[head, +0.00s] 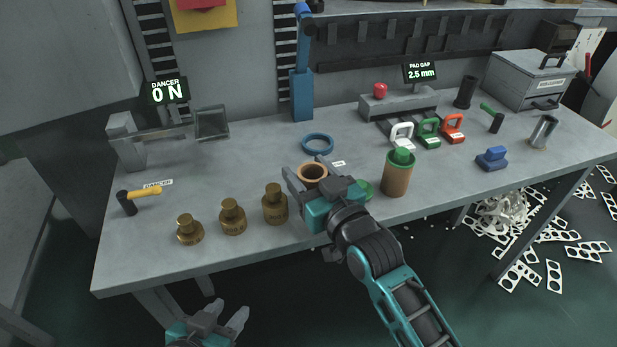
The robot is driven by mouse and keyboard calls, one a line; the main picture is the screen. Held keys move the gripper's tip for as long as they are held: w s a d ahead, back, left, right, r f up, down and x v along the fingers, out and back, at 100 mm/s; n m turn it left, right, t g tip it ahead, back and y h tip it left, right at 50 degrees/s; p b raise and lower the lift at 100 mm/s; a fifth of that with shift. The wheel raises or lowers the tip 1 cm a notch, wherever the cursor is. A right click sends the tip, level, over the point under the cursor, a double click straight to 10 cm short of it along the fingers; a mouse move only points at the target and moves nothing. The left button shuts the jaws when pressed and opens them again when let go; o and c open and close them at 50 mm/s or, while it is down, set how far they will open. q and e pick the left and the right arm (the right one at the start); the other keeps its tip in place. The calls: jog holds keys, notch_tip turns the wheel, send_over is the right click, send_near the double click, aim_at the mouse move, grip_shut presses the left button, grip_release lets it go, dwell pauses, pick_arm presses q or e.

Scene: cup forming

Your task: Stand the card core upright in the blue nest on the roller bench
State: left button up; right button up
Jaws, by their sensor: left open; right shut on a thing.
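The card core (312,169), a brown tube with an open top, is between the fingers of my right gripper (304,164), which is shut on it. It appears roughly upright; its lower part is hidden by the gripper. The blue nest (317,138) is a ring lying on the roller bench (255,150), just behind the core in the picture. The nest's opening looks empty. I cannot tell how high the core is above the bench. My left gripper (226,311) is open and empty, low in the picture, in front of the bench.
Several brass weights (233,217) stand left of the core. A blue post (302,95) rises behind the nest. Bench left of the nest is clear.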

jog(key=shift+f, duration=0.2)
jog(key=shift+f, duration=0.1)
jog(key=o, duration=1)
jog(key=shift+o, duration=0.2)
